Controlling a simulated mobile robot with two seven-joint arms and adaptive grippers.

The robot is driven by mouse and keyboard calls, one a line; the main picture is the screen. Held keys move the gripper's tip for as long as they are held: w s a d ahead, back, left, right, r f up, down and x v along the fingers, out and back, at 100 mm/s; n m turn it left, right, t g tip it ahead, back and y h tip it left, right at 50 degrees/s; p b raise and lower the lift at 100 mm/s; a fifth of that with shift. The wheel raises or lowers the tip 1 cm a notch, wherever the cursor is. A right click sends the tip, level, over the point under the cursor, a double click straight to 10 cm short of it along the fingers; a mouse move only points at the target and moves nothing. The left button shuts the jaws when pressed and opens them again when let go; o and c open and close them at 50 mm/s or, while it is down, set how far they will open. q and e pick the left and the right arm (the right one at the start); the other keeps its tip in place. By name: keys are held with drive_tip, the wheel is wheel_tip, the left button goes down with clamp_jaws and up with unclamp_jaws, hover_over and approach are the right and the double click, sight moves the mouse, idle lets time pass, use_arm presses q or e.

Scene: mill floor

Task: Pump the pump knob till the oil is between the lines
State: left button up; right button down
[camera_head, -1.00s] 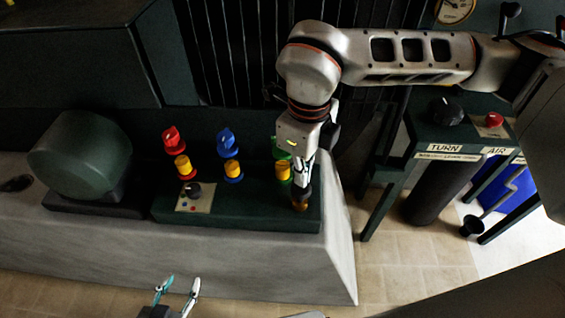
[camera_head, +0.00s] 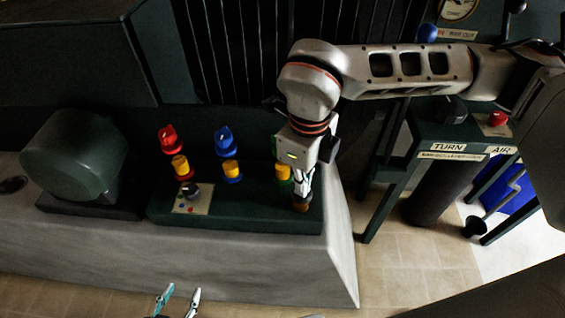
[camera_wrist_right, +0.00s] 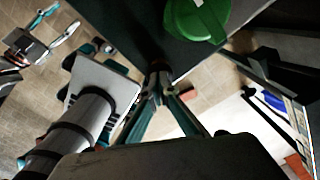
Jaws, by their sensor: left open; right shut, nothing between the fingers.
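A small brown-orange knob (camera_head: 301,207) is at the right end of the dark green block (camera_head: 250,212). My right gripper (camera_head: 303,193) is shut and points down at this knob, its fingertips at the top of it. In the right wrist view the closed fingertips (camera_wrist_right: 160,80) meet at a dark round piece; contact is hard to judge. The block bears red (camera_head: 168,138), blue (camera_head: 225,140) and green (camera_wrist_right: 198,18) knobs, with yellow cylinders (camera_head: 181,166) before them. I cannot make out oil level lines. My left gripper (camera_head: 178,301) is open and empty at the bottom edge.
A green rounded housing (camera_head: 75,160) stands left on the pale plinth (camera_head: 230,255). A dark stand with a black knob (camera_head: 449,109), a red button (camera_head: 497,118) and TURN and AIR labels is at right. The plinth's front is clear.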

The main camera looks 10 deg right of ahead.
drive_tip(key=shift+f, duration=0.4)
use_arm(q)
drive_tip(key=shift+s+f, duration=0.1)
drive_tip(key=shift+f, duration=0.15)
use_arm(e)
drive_tip(key=shift+r+p, duration=1.15)
drive_tip(key=shift+r, duration=1.15)
use_arm(q)
drive_tip(key=r, duration=0.2)
drive_tip(key=w+r, duration=0.1)
drive_tip(key=shift+w+r+t, duration=0.2)
drive_tip(key=shift+r+t, duration=0.1)
drive_tip(key=shift+r, duration=0.05)
drive_tip(key=shift+f, duration=0.15)
use_arm(e)
drive_tip(key=shift+f, duration=0.25)
